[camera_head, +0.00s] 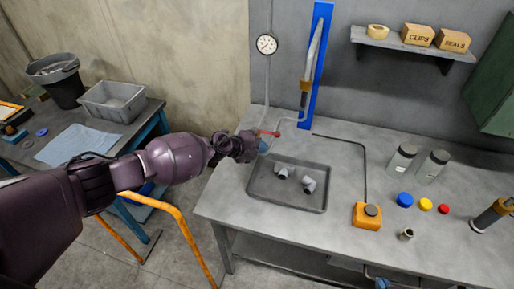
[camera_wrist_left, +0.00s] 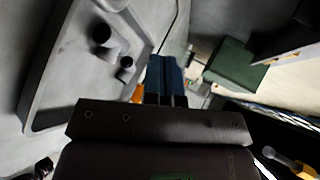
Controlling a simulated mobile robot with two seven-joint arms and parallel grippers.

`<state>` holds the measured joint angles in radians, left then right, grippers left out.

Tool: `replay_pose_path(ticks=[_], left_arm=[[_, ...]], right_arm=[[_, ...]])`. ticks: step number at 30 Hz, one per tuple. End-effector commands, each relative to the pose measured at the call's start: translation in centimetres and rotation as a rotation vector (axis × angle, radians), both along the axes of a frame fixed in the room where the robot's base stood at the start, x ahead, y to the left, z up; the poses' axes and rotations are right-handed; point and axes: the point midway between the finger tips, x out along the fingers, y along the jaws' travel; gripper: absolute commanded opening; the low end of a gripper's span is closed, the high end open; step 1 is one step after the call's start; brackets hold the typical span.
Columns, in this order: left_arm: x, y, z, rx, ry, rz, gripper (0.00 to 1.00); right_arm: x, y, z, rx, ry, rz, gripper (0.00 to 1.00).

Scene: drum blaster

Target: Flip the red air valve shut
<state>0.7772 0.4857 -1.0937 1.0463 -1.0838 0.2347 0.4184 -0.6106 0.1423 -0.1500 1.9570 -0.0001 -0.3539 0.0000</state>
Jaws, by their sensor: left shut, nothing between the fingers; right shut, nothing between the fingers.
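The red air valve (camera_head: 270,133) shows as a small red lever on the grey pipe at the back left of the workbench. My left gripper (camera_head: 263,147) is right beside it, just in front and below the lever in the head view. Its blue fingers are shut and empty; the left wrist view shows them together (camera_wrist_left: 166,75). The arm partly hides the valve's left side, and I cannot tell whether the fingers touch the lever. The valve is not clear in the left wrist view. My right gripper (camera_head: 382,283) shows only as shut blue tips at the bottom edge.
A grey tray (camera_head: 262,188) with pipe fittings lies just in front of the left gripper. A pressure gauge (camera_head: 267,44) and blue panel (camera_head: 318,50) rise behind. An orange box (camera_head: 367,216), bottles and coloured caps stand right. An orange rail (camera_head: 180,220) runs below my left arm.

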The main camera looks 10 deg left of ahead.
Motion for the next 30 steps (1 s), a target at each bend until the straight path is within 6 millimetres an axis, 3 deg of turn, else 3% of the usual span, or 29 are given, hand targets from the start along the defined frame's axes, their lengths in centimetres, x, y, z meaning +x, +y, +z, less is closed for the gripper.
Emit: replay_pose_path(ticks=[16, 30], left_arm=[[-3.9, 0.5, 2.1, 0.002, -0.003, -0.003, 0.00], [-4.5, 0.7, 2.3, -0.001, 0.001, 0.000, 0.00]], right_arm=[[-0.4, 0.0, -0.3, 0.003, 0.010, -0.004, 0.00], [-0.4, 0.0, -0.2, 0.003, 0.007, -0.004, 0.00]])
